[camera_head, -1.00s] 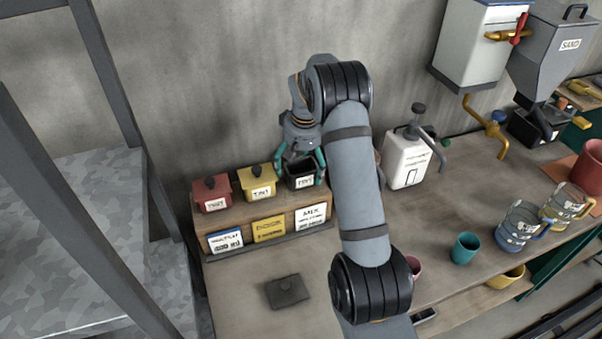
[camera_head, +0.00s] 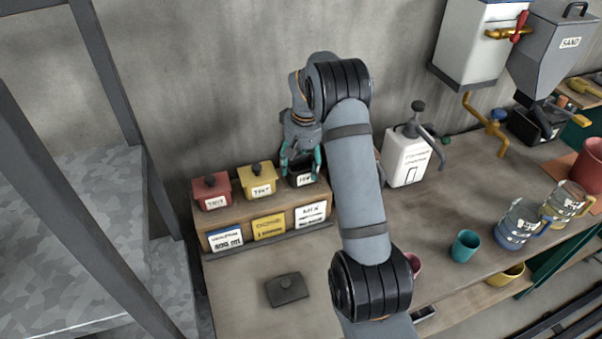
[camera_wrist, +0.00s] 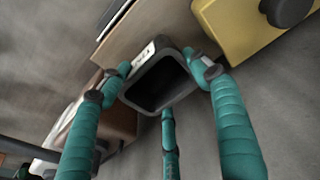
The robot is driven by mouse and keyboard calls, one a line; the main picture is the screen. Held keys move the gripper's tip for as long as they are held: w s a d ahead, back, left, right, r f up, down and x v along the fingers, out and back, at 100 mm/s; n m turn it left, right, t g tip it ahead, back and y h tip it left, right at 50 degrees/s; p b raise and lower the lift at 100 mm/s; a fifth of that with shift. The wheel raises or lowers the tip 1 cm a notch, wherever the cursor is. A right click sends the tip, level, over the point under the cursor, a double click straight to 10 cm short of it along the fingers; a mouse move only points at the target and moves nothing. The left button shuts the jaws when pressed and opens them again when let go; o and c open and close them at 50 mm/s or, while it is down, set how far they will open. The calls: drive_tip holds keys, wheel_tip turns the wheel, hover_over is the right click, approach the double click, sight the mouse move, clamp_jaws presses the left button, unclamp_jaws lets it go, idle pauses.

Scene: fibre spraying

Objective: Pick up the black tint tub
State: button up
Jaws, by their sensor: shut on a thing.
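The black tint tub (camera_head: 302,179) stands at the right end of a wooden rack, with a white label on its front. It has no lid on; its open top and dark hollow inside show in the wrist view (camera_wrist: 160,82). My gripper (camera_head: 301,164) points down over it, its teal fingers closed against the tub's sides; in the wrist view (camera_wrist: 166,80) the fingertips sit around its rim. The tub appears to be still at rack height.
A yellow tub (camera_head: 258,182) stands close to the left of the black one, and a red tub (camera_head: 211,192) beyond it, both lidded. The wall is close behind. A white pump jug (camera_head: 405,160) stands to the right. The front bench is mostly clear.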

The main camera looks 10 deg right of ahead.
drive_tip(key=shift+c, duration=0.7)
drive_tip(key=shift+r, duration=0.15)
drive_tip(key=shift+r, duration=0.15)
drive_tip(key=shift+r+b, duration=0.65)
drive_tip(key=shift+r, duration=4)
